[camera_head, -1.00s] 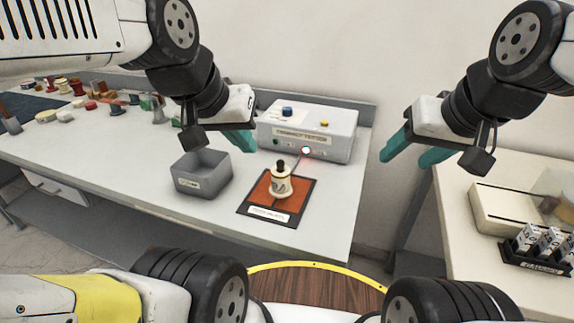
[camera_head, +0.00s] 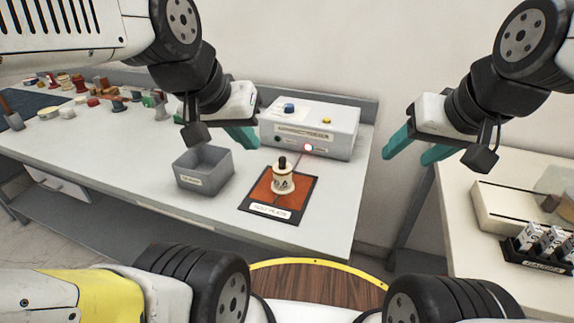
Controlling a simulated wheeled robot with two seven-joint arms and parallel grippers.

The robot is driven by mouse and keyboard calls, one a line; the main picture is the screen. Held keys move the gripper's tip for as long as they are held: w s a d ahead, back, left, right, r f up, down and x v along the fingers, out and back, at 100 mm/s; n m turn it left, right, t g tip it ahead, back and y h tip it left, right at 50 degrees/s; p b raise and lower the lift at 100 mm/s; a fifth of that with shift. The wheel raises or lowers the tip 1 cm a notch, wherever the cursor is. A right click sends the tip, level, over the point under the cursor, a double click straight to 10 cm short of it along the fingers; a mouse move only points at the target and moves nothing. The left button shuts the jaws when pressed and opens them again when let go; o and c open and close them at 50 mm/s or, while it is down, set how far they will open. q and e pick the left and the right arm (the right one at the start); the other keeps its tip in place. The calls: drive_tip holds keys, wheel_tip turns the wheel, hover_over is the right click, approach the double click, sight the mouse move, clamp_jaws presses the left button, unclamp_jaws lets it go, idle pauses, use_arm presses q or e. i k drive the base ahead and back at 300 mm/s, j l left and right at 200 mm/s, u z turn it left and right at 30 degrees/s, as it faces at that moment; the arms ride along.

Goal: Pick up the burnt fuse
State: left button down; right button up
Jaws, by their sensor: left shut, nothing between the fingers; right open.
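No fuse in view can be made out as burnt. A white cylindrical piece with a black top (camera_head: 284,178) stands upright on an orange mat with a dark border (camera_head: 305,188). On the right table, a black rack (camera_head: 535,256) holds several white, labelled upright pieces that may be fuses. A pale box (camera_head: 500,206) stands behind the rack, cut off by the right edge. My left gripper (camera_head: 246,138) is shut and empty, above the bench behind the grey bin. My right gripper (camera_head: 412,148) is open and empty, raised between the two tables.
A white tester box (camera_head: 318,128) with a lit lamp stands at the back of the bench (camera_head: 130,168). A grey open bin (camera_head: 204,171) is left of the mat. Several small coloured parts (camera_head: 95,102) lie far left. A gap separates the bench from the right table (camera_head: 452,180).

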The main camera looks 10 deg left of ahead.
sight(282, 160)
drive_tip(key=k+j+z, duration=0.2)
drive_tip(key=j, duration=0.25)
drive_tip(key=j+z, duration=0.2)
drive_tip(key=j, duration=0.25)
drive_tip(key=k+j+z, duration=0.2)
drive_tip(key=j, duration=0.2)
drive_tip(key=k+j+z, duration=0.2)
drive_tip(key=j, duration=0.15)
drive_tip(key=k+j+z, duration=0.15)
drive_tip(key=j, duration=0.25)
